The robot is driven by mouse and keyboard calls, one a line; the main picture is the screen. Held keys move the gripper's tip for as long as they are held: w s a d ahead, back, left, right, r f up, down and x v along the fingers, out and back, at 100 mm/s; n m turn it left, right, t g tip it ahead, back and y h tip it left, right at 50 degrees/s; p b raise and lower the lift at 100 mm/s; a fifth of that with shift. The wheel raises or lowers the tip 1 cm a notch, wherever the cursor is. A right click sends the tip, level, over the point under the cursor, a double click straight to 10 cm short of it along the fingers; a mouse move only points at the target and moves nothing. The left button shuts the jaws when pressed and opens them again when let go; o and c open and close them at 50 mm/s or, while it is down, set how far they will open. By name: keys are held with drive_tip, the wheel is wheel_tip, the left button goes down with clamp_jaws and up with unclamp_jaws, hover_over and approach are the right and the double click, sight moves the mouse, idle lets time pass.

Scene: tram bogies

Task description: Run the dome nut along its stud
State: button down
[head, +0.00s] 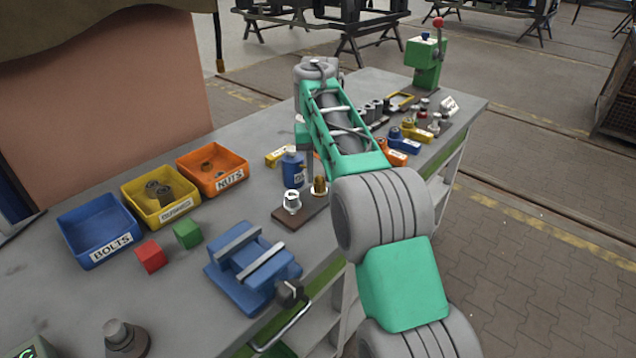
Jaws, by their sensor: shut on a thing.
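A small dark base plate (284,217) lies on the bench, left of my arm. A brass-coloured piece, which looks like the dome nut (320,186), stands upright at the plate's right end. The stud under it cannot be made out. A silver hex-shaped piece (292,201) stands on the plate's left part. My gripper (310,176) points down at the brass piece and is shut on it. My own arm hides most of the gripper, so its fingertips show poorly.
A blue bottle (293,169) stands close behind the plate. A blue vise (252,268) is in front, near the bench edge. Blue (98,228), yellow (160,195) and orange (213,169) bins, with red (150,257) and green (187,234) cubes, are at left.

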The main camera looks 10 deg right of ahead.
sight(320, 179)
drive_tip(key=m+p, duration=0.1)
drive_tip(key=m, duration=0.2)
drive_tip(key=m+p, duration=0.1)
drive_tip(key=m, duration=0.2)
drive_tip(key=shift+s+f+p, duration=0.1)
drive_tip(key=shift+s+p, duration=0.1)
drive_tip(key=shift+p, duration=0.2)
drive_tip(key=m+p, duration=0.2)
drive_tip(key=m, duration=0.3)
drive_tip(key=shift+a+f+p, duration=0.1)
drive_tip(key=shift+p, duration=0.25)
drive_tip(key=c, duration=1.3)
unclamp_jaws()
drive_tip(key=shift+a, duration=0.2)
drive_tip(key=shift+o, duration=0.9)
drive_tip(key=shift+d, duration=0.3)
wheel_tip(320, 179, up, 8)
drive_tip(key=p, duration=0.7)
